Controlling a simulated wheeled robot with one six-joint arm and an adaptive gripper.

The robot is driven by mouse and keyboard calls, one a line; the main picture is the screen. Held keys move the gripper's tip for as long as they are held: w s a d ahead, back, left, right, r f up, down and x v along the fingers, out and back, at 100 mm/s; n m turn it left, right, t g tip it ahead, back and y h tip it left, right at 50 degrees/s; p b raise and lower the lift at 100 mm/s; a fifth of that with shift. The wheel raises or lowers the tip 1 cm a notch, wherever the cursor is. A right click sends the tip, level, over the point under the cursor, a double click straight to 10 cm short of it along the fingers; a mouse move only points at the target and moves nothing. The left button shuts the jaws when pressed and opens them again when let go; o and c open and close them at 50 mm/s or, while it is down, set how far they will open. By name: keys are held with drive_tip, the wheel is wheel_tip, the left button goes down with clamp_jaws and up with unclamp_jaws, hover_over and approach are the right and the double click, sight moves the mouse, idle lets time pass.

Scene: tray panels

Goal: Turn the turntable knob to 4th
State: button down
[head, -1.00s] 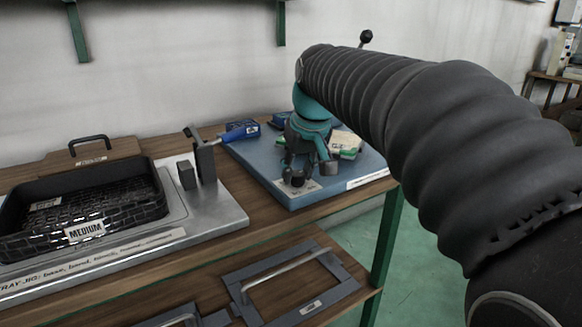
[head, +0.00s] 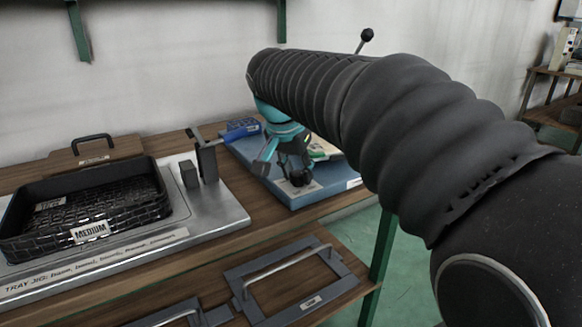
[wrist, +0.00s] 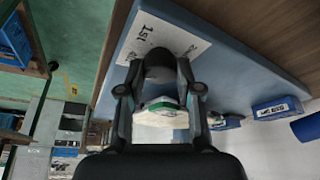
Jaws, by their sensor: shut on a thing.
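My gripper (head: 283,162) is over the blue board (head: 342,194), pointing down, with its fingers around a dark, rounded knob (head: 300,178) near the board's front edge. In the wrist view my gripper (wrist: 160,84) has a finger on each side of the dark knob (wrist: 160,64). A white piece with a green band (wrist: 160,107) shows between the fingers; how it joins the knob is unclear. A white label reading "1st" (wrist: 146,32) lies beside the knob. Other position labels are not readable, and my arm hides the board's right part.
A black tray marked MEDIUM (head: 160,190) sits in a grey jig (head: 225,208) left of the board. Blue boxes (head: 238,131) stand at the board's back left. A grey frame with a handle (head: 345,262) lies on the lower shelf. A wall is behind.

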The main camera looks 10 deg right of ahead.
drive_tip(key=shift+m, duration=0.5)
drive_tip(key=shift+f, duration=0.1)
drive_tip(key=c, duration=0.8)
unclamp_jaws()
drive_tip(key=shift+a, duration=0.1)
drive_tip(key=v, duration=1.2)
drive_tip(key=shift+w+a, duration=0.1)
drive_tip(key=shift+w, duration=0.1)
